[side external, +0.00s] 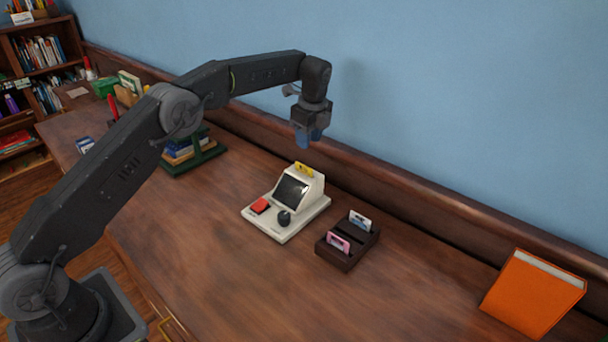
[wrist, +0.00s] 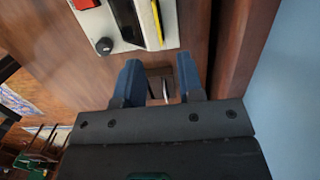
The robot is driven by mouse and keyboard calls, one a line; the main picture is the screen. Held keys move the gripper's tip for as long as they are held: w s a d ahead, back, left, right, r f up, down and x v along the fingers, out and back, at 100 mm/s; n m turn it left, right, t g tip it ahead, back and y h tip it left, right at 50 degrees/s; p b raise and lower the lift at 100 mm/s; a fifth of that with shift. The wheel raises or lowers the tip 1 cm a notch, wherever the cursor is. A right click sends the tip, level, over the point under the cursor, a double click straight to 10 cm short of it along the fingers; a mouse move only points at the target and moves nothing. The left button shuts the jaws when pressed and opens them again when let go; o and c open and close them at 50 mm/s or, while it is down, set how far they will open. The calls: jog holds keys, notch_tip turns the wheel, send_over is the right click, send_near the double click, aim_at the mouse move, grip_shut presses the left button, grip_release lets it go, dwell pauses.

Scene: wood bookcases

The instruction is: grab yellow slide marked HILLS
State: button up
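The yellow slide (side external: 304,169) stands in the top of a cream slide viewer (side external: 316,196) on the wooden desk. In the wrist view the yellow slide (wrist: 157,24) shows as a thin strip at the top edge, in the viewer's slot. Its marking is too small to read. My gripper (side external: 309,137) has blue fingers and hangs above the viewer, apart from the slide. In the wrist view my gripper's fingers (wrist: 158,62) are spread with nothing held between them.
A dark slide holder (side external: 346,262) to the viewer's right holds a pink slide (side external: 338,242) and a white-and-blue slide (side external: 360,221). An orange book (side external: 532,295) stands far right. Books in a green rack (side external: 196,157) stand left. The wall rises close behind the desk.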

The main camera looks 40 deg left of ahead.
jog(key=f, duration=0.6)
jog(key=a+f, duration=0.1)
jog(key=f, duration=0.1)
jog(key=shift+s+a+f, duration=0.1)
jog(key=shift+s+f, duration=0.05)
jog(key=shift+f, duration=0.25)
grip_shut()
